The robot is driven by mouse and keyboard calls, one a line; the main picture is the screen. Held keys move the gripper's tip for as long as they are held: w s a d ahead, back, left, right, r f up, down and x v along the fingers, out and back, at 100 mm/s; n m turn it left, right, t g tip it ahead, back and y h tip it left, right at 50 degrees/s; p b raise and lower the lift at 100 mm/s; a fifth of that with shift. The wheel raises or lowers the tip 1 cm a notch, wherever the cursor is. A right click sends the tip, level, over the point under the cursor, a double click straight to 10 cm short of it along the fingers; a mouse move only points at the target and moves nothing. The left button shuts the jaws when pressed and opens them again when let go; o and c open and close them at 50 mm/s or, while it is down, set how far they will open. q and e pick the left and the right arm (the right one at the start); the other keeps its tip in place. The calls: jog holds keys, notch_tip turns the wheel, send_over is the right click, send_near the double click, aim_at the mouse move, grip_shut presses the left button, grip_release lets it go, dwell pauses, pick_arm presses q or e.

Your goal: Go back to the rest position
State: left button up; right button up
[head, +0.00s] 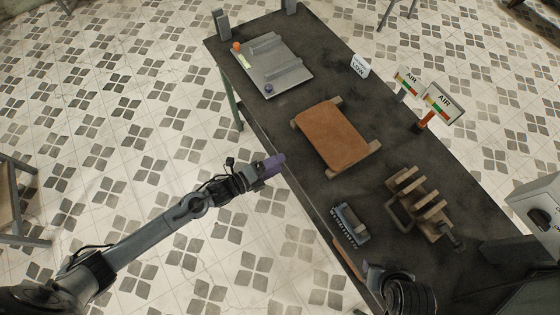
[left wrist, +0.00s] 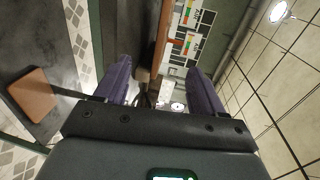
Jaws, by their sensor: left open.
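My left gripper (head: 272,166) has purple fingers and hangs over the tiled floor just off the left edge of the dark table (head: 290,110). In the left wrist view its two purple fingers stand wide apart (left wrist: 160,88) with nothing between them. A brown curved board (head: 334,137) lies on the table to the right of the left gripper, apart from it.
A grey metal plate (head: 272,66) lies at the table's far end. A wooden rack with clamps (head: 420,200) and a grey brush-like block (head: 349,223) are on the near part.

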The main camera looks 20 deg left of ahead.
pick_arm(q)
jog(key=s+d+r+n+y, duration=0.1)
jog(key=s+d+n+y, duration=0.1)
jog(key=s+d+n, duration=0.4)
jog(key=s+a+r+n+g+y+p, duration=0.1)
jog(key=s+a+r+n+g+y, duration=0.25)
jog(key=s+a+n, duration=0.45)
jog(key=s+a+r+n+g+y+p, duration=0.1)
jog(key=s+a+r+n+g+y, duration=0.2)
jog(key=s+a+n+g+y, duration=0.5)
notch_tip(320, 180, up, 26)
jog(key=w+d+n+t+h+p, duration=0.1)
jog(key=w+n+t+h+p, duration=0.1)
jog(key=p, duration=2.3)
jog(key=shift+d+f+t+h, duration=0.2)
jog(key=shift+t+h, duration=0.15)
jog(key=shift+h, duration=0.3)
